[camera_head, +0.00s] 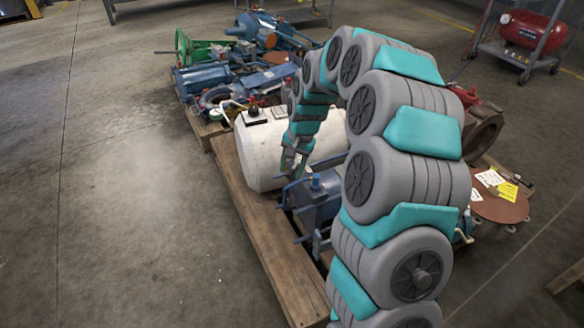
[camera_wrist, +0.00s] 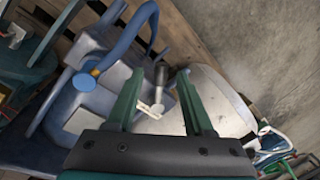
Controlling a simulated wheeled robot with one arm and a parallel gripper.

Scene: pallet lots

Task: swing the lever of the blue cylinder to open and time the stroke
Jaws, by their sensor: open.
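A blue cylinder unit (camera_head: 318,208) lies on the pallet beside the white tank, partly hidden by my arm. In the wrist view a blue body (camera_wrist: 85,100) with a curved blue pipe and an orange-yellow ring fills the left side; I take it for the same unit. My gripper (camera_head: 290,168) is above the pallet, near the blue unit and the white tank. In the wrist view my gripper (camera_wrist: 163,82) is open, its two green fingers apart. A short dark-capped piece (camera_wrist: 184,78) and a small pale piece show between the fingers; I cannot tell whether either is the lever.
The white tank (camera_head: 258,158) stands on the wooden pallet (camera_head: 246,205). Blue and green machine parts (camera_head: 205,75) crowd the pallet behind. A brown flanged disc (camera_head: 500,207) with yellow tags is at right. A red tank (camera_head: 532,32) stands on a cart. The floor at left is clear.

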